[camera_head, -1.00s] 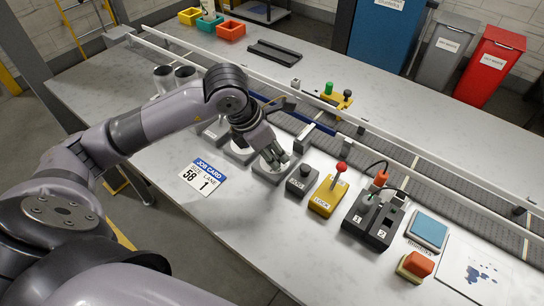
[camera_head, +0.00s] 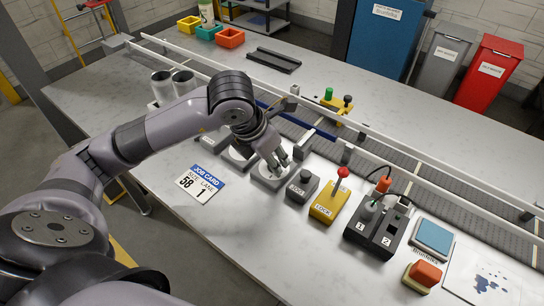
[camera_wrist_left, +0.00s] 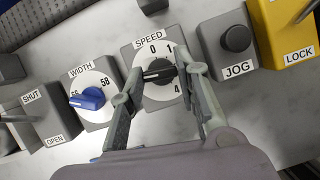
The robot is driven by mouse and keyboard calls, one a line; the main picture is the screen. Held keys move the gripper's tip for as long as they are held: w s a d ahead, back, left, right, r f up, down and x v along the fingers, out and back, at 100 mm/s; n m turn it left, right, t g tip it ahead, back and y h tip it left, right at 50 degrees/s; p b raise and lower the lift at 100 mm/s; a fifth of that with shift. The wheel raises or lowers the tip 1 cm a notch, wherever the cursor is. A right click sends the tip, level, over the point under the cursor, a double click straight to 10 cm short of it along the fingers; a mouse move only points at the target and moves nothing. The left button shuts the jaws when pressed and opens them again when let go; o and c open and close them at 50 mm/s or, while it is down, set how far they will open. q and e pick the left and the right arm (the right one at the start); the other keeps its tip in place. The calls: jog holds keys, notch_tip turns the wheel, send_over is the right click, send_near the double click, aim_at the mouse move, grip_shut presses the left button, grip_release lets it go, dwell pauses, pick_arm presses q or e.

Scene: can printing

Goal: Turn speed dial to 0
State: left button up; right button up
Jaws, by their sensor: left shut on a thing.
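The speed dial (camera_wrist_left: 150,93) is a grey box with a white numbered face and a black knob (camera_wrist_left: 158,71), under a SPEED label. In the left wrist view 0, 1 and 4 can be read; the other marks are hidden by the fingers. My left gripper (camera_wrist_left: 161,70) is shut on the black knob, one finger at each side. In the head view my left gripper (camera_head: 276,162) reaches down onto the speed dial (camera_head: 268,183) and covers most of its face. Which number the knob points to I cannot tell. My right gripper is out of view.
The width dial (camera_wrist_left: 96,112) with a blue knob stands left of the speed dial, and the JOG button box (camera_wrist_left: 226,48) right of it. The yellow LOCK box (camera_head: 328,203) with a red-topped lever is further right. A job card (camera_head: 199,184) lies in front. The conveyor runs behind.

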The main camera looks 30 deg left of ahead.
pick_arm(q)
jog(key=o, duration=1.2)
jog(key=shift+c, duration=0.2)
jog(key=shift+r, duration=0.15)
jog(key=v, duration=1.1)
jog(key=shift+s+r, duration=0.25)
jog(key=shift+r, duration=0.1)
jog(key=shift+a, duration=0.15)
